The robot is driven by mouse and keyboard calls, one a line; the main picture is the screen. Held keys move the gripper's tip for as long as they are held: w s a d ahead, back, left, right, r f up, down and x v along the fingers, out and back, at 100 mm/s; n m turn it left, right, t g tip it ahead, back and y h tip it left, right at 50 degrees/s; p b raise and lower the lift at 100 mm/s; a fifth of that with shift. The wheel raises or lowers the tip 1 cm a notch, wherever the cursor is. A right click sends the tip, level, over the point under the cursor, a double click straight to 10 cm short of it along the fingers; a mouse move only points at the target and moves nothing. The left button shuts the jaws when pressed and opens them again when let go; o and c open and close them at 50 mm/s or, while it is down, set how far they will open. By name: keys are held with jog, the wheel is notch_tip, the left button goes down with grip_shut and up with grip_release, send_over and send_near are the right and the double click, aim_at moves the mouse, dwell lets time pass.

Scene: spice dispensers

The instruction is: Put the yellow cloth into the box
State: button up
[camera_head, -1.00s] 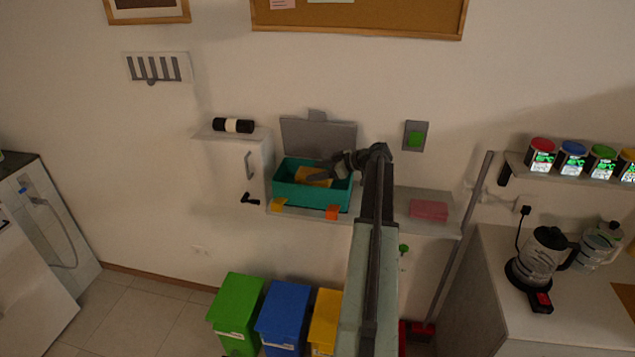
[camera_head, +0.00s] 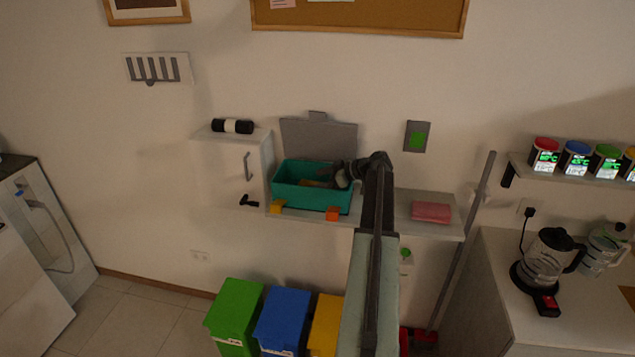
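The teal box (camera_head: 311,200) stands open on the wall shelf, its grey lid raised behind it. A sliver of the yellow cloth (camera_head: 313,183) shows inside the box, low behind its front wall; most of it is hidden. My gripper (camera_head: 325,182) reaches from the right over the box's right side, with its tip down at the rim level beside the cloth. The fingers are small and dark, so I cannot tell whether they still hold the cloth.
A yellow block (camera_head: 277,206) and an orange block (camera_head: 332,214) sit in front of the box. A pink item (camera_head: 431,212) lies on the shelf to the right. A white cabinet (camera_head: 258,160) with a black-and-white roll (camera_head: 232,126) borders the box on the left.

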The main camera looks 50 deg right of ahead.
jog(key=shift+r, duration=0.1)
jog(key=shift+s+d+r+p, duration=0.1)
jog(key=shift+s+r+p, duration=0.05)
jog(key=shift+r+p, duration=0.4)
jog(key=shift+s+d+r+p, duration=0.1)
jog(key=shift+s+r+p, duration=0.05)
jog(key=shift+r+p, duration=0.35)
jog(key=p+v, duration=0.4)
jog(key=v, duration=0.7)
jog(key=shift+f+p, duration=0.35)
jog(key=shift+s, duration=0.1)
